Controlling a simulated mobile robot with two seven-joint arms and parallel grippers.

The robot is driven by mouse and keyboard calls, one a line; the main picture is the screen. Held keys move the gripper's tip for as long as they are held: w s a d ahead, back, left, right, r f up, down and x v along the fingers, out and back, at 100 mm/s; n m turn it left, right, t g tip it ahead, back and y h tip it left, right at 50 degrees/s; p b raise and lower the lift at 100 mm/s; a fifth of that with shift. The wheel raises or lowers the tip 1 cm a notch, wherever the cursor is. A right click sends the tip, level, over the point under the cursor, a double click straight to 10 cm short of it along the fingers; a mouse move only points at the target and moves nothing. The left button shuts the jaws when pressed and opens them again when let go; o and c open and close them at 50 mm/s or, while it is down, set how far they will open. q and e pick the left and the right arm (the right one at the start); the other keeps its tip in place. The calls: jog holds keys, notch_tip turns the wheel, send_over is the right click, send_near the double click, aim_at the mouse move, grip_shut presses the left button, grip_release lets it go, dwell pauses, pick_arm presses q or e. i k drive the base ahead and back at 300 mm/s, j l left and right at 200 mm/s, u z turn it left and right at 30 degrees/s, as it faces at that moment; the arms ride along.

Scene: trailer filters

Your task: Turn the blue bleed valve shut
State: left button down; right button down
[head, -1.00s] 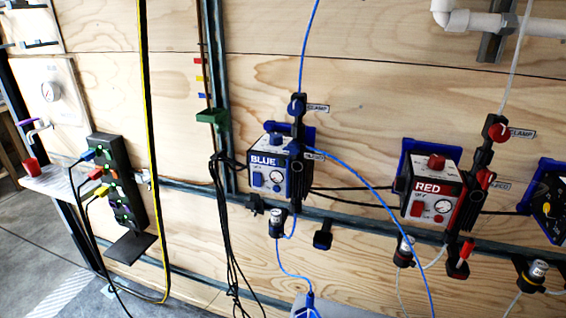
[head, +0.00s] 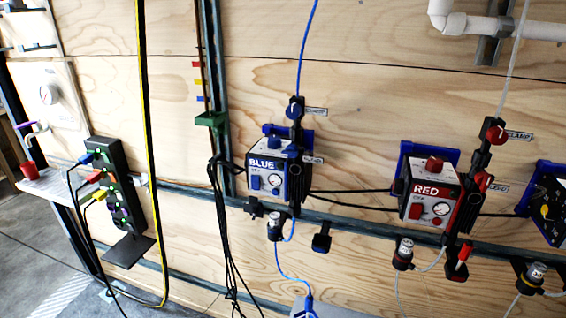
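The BLUE pump box (head: 268,172) is mounted on the plywood wall near the middle of the head view. A small dark and blue valve fitting (head: 293,153) sits at its upper right edge, beside a small white label (head: 312,160) too small to read surely. I cannot tell which way its handle points. Above it, a round blue clamp knob (head: 294,110) sits beside a CLAMP label (head: 316,112). Neither my left nor my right gripper is in view.
A RED box (head: 431,195) with a red clamp knob (head: 496,134) stands to the right. A dark rail (head: 385,236) runs below both boxes. Black cables (head: 224,225) hang left of the blue box. A power strip (head: 120,185) is at the left.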

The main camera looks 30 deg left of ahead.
aim_at(291, 151)
jog(key=j+z, duration=0.2)
jog(key=z, duration=0.2)
jog(key=j+z, duration=0.25)
jog(key=z, duration=0.15)
jog(key=j+z, duration=0.2)
jog(key=j, duration=0.2)
jog(key=k+j+z, duration=0.15)
jog(key=j, duration=0.25)
jog(key=k+j+z, duration=0.1)
jog(key=j, duration=0.3)
jog(key=k+j+z, duration=0.1)
jog(key=j, duration=0.3)
jog(key=k+j, duration=0.05)
jog(key=k, duration=0.05)
